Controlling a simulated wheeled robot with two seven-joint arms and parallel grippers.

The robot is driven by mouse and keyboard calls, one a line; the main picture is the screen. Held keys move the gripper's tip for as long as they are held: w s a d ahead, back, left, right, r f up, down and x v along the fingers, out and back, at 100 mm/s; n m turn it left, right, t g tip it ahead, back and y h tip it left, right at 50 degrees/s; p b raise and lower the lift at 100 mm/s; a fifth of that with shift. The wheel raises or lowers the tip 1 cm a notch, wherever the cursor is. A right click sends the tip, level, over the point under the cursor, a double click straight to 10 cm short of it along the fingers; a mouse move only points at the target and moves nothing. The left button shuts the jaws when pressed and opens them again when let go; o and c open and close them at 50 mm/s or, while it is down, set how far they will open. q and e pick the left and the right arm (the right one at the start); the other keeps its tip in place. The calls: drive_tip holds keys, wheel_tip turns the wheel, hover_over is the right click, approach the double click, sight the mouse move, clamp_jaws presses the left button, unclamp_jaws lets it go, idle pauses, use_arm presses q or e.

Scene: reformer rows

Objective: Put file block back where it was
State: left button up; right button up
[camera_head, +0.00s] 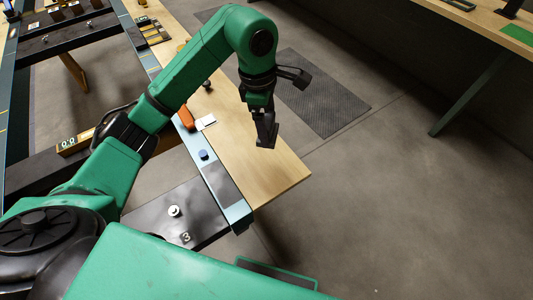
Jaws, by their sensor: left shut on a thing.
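My left gripper (265,128) hangs at the end of the green arm, pointing down above the right part of the wooden bench top (275,175). It is shut on a small dark piece, which I take to be the file block (267,138). Its dark colour makes it hard to separate from the fingers, and its lower end appears clear of the wood. The spot where the block stood before cannot be made out. My right gripper is not in view.
An orange object (186,117) and a white card (206,121) lie on the bench left of my gripper. A blue knob (203,154) sits on the rail in front. Slatted pieces (152,31) lie farther back. The bench's right end is bare.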

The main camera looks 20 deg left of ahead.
use_arm(q)
drive_tip(key=f+p, duration=0.2)
drive_tip(key=f, duration=1.1)
drive_tip(key=shift+w, duration=0.2)
drive_tip(key=shift+w+f, duration=0.1)
drive_tip(key=shift+f, duration=0.1)
drive_tip(key=o, duration=1)
drive_tip(key=shift+o, duration=0.2)
drive_tip(key=shift+r, duration=0.6)
drive_tip(key=r+b, duration=0.1)
drive_tip(key=r, duration=0.2)
drive_tip(key=a+r+b, duration=0.1)
drive_tip(key=r, duration=0.3)
drive_tip(key=r+b, duration=0.1)
drive_tip(key=r, duration=0.2)
drive_tip(key=shift+a+r, duration=0.15)
drive_tip(key=shift+r, duration=0.4)
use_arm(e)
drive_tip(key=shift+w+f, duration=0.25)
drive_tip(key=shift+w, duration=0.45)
